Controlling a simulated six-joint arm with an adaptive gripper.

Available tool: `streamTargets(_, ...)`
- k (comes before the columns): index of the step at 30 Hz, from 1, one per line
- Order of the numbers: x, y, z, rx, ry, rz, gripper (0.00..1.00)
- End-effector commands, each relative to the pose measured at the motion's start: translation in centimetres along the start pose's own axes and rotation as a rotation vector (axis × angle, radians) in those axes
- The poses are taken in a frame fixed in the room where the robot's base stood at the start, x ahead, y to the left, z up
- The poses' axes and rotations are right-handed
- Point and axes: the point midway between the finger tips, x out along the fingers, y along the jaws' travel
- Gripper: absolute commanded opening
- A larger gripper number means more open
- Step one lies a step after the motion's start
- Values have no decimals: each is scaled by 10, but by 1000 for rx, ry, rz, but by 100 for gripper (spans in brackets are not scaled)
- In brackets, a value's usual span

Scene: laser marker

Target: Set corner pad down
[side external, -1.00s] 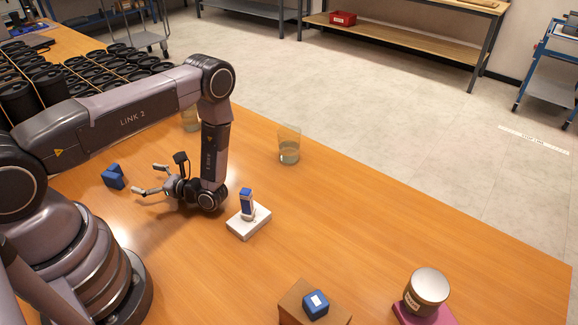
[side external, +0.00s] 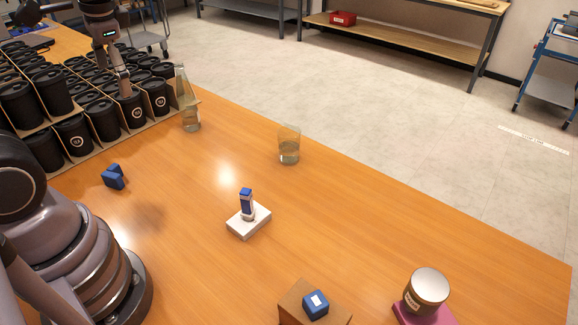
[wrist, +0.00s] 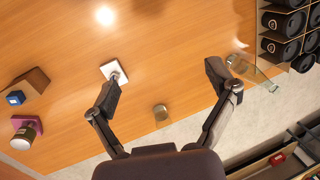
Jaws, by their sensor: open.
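The blue corner pad (side external: 115,178), a small notched block, rests on the wooden table at the left in the side view, standing free with nothing touching it. It is not seen in the wrist view. My gripper (wrist: 162,80) is open in the wrist view, its two fingers spread wide with nothing between them. It is high above the table and well away from the pad.
Rows of black canisters (side external: 72,135) fill the table's far left. A glass flask (side external: 184,95) and a glass beaker (side external: 289,146) stand on the far side. A white base (side external: 240,228) holds a blue-topped device (side external: 246,203). A blue cube (side external: 316,305) and a lidded jar (side external: 427,288) are at front.

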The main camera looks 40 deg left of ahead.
Motion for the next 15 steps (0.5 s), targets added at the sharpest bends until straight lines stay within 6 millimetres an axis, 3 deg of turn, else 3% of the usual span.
streamTargets(1, -14, 7, 10, -30, 98, 36, 86)
streamTargets(6, -43, 28, 33, -101, 355, 149, 86)
streamTargets(15, -59, 40, 47, -136, 510, 221, 86)
